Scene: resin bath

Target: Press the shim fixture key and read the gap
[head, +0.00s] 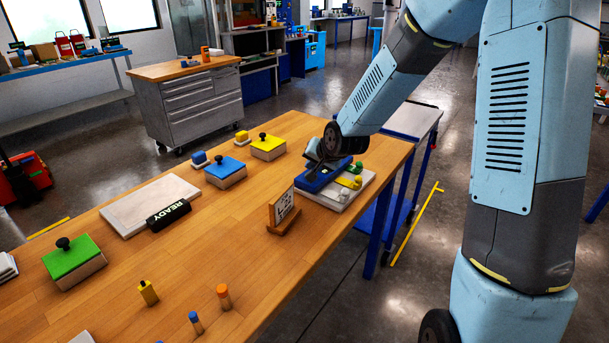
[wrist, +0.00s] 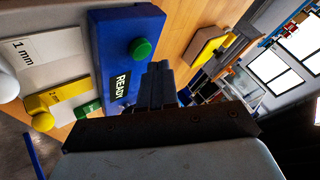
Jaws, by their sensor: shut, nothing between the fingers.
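The shim fixture is a blue block (head: 325,176) on a pale base (head: 338,197) at the table's far right end. In the wrist view the blue block (wrist: 110,25) carries a round green key (wrist: 141,48) and a dark display (wrist: 122,88) reading READY. A white shim (wrist: 40,55) marked 1 mm and a yellow shim (wrist: 65,96), apparently marked 2 mm, lie beside the block. My gripper (head: 314,164) is shut and empty at the block. Its fingertips (wrist: 160,66) show close to the green key; I cannot tell whether they touch.
A small wooden-framed sign (head: 283,208) stands near the fixture. Blocks with black knobs, yellow (head: 268,151), blue (head: 225,176) and green (head: 72,262), stand along the table. A white plate (head: 145,200) has another READY display (head: 168,215). Several small pegs stand at the front.

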